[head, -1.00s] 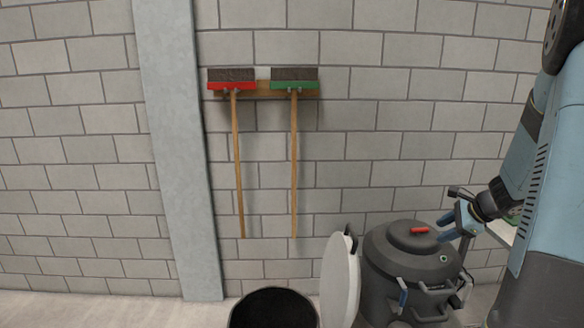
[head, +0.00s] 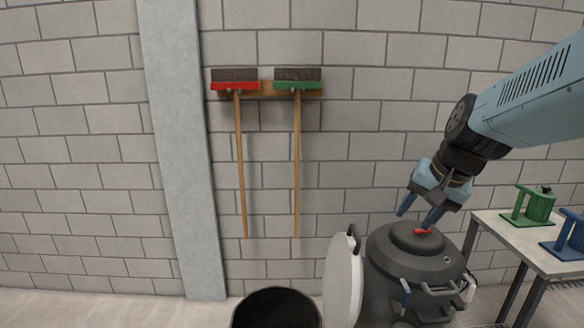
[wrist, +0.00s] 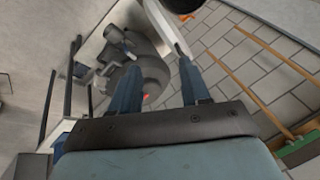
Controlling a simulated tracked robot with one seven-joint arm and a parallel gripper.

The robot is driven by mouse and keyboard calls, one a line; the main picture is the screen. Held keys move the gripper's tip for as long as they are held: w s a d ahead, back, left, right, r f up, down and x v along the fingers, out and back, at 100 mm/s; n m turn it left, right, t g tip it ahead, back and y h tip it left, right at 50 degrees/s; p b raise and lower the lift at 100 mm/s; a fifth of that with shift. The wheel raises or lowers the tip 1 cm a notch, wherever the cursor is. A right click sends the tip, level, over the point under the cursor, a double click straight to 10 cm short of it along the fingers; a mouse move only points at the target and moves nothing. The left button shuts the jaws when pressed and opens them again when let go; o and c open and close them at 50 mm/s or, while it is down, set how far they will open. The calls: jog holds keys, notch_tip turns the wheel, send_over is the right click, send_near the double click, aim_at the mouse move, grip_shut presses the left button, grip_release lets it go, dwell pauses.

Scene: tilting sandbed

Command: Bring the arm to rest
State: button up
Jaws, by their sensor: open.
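My gripper (head: 416,218) is open and empty in the head view, with its blue fingers pointing down just above the grey domed machine (head: 419,262). A small red piece (head: 422,231) sits on top of the dome, close to the right finger. I cannot tell whether they touch. In the wrist view my gripper (wrist: 160,88) shows both fingers spread, with nothing between them; the grey machine (wrist: 150,72) lies beyond. My arm comes in from the right edge of the head view.
A round pale lid (head: 341,280) stands open left of the machine. A black bin (head: 275,308) is on the floor. A table (head: 510,240) at right holds a green fixture (head: 533,205) and a blue fixture (head: 570,236). Two brooms (head: 241,165) hang on the wall.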

jog(key=s+a+r+n+t+h, duration=0.1)
jog(key=s+r+n+h, duration=0.1)
jog(key=s+n, duration=0.3)
jog(key=shift+s+a+r+n, duration=0.15)
jog(key=shift+s+r+n, duration=0.2)
jog(key=shift+s, duration=1.75)
